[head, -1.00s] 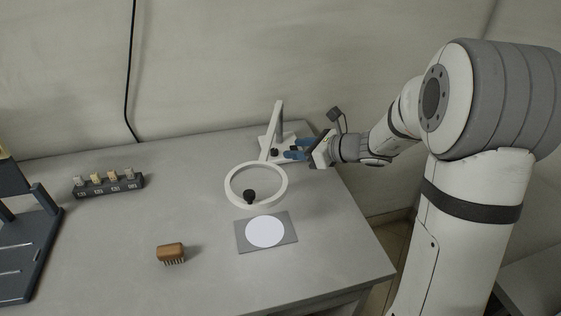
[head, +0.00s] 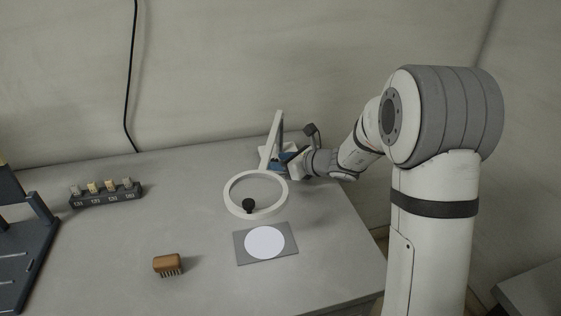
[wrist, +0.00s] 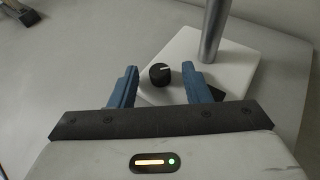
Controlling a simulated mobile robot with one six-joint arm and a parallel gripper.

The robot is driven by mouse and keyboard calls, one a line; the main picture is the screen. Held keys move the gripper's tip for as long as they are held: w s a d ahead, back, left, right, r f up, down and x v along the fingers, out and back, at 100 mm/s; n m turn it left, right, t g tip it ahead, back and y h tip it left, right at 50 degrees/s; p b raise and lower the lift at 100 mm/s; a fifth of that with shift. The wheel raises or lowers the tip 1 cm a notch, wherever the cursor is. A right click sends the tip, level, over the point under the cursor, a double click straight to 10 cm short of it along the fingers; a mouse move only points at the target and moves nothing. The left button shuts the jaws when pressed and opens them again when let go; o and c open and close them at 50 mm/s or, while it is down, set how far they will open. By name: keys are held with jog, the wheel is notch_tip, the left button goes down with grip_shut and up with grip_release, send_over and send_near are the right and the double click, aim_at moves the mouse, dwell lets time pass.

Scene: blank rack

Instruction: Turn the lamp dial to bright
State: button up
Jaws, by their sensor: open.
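The lamp's white ring head (head: 228,203) and upright arm (head: 275,135) stand near the back right of the table. In the wrist view, the black round dial (wrist: 160,75) sits on the lamp's white base (wrist: 233,68), left of the grey post (wrist: 213,30). A pale mark on the dial's top points right. My gripper (wrist: 159,69) is open, with one blue finger on each side of the dial and gaps still showing. In the head view, my gripper (head: 285,160) is at the lamp base and the dial cannot be made out.
A grey plate with a white disc (head: 265,243) lies in front of the ring. A brown brush (head: 168,264) lies front left, and a dark rack with several small blocks (head: 105,195) stands at left.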

jog(key=shift+c, duration=0.3)
grip_shut()
jog(key=shift+r+n+y+p, duration=0.1)
jog(key=shift+n+y+p, duration=0.2)
jog(key=shift+p, duration=0.15)
jog(key=n+g+p, duration=0.1)
jog(key=n+g+y+p, duration=0.1)
jog(key=g+p, duration=0.1)
jog(key=shift+w+d+r+n, duration=0.15)
jog(key=shift+w+n, duration=0.15)
jog(key=shift+w, duration=0.05)
jog(key=n+g+p, duration=0.1)
jog(key=g, duration=0.1)
jog(key=n+g+p, duration=0.2)
jog(key=w+n+g+y+p, duration=0.1)
jog(key=n+g, duration=0.1)
jog(key=shift+f, duration=0.2)
jog(key=shift+n+g, duration=0.4)
jog(key=shift+g, duration=0.1)
